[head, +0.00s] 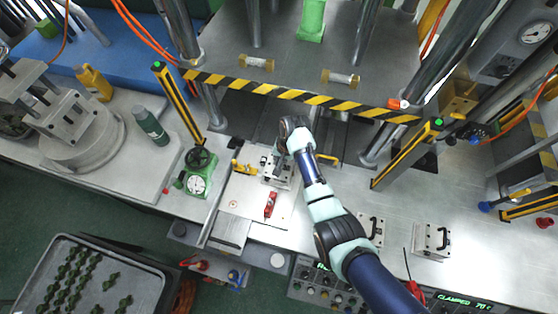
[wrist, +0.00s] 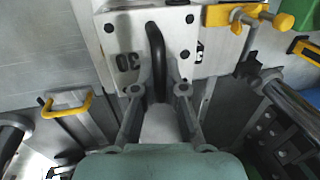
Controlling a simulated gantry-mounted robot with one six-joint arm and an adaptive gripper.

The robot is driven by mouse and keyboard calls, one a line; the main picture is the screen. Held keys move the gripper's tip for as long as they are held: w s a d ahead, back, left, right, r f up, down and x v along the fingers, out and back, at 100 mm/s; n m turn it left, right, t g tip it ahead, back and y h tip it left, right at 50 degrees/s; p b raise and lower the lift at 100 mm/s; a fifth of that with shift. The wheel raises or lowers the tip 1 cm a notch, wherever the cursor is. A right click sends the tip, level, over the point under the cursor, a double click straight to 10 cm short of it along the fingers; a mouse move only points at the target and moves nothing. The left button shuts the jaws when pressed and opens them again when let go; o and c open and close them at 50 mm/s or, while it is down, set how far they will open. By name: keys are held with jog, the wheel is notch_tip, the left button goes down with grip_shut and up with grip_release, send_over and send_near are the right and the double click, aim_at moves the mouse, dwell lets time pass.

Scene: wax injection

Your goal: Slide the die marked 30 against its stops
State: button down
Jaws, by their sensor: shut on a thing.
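The die marked 30 (wrist: 122,40) is a pale metal block with dark round holes and a black bar handle (wrist: 156,50) on top; the number reads upside down in the wrist view. My gripper (wrist: 159,92) has its two fingers on either side of the handle and is shut on it. In the head view the die (head: 277,172) sits on the steel work surface, just in front of the striped beam, partly hidden by my gripper (head: 284,155). I cannot make out the stops or whether the die touches them.
A red piece (head: 270,204) lies in front. Two other handled blocks, one (head: 371,229) partly beside my arm and one (head: 432,240), stand to the right. The striped beam (head: 300,96) crosses behind.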

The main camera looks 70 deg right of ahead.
jog(key=c, duration=1.2)
grip_release()
jog(key=shift+o, duration=0.2)
notch_tip(320, 180, up, 12)
jog(key=s, duration=0.2)
jog(key=shift+s, duration=0.2)
jog(key=shift+d+f, duration=0.1)
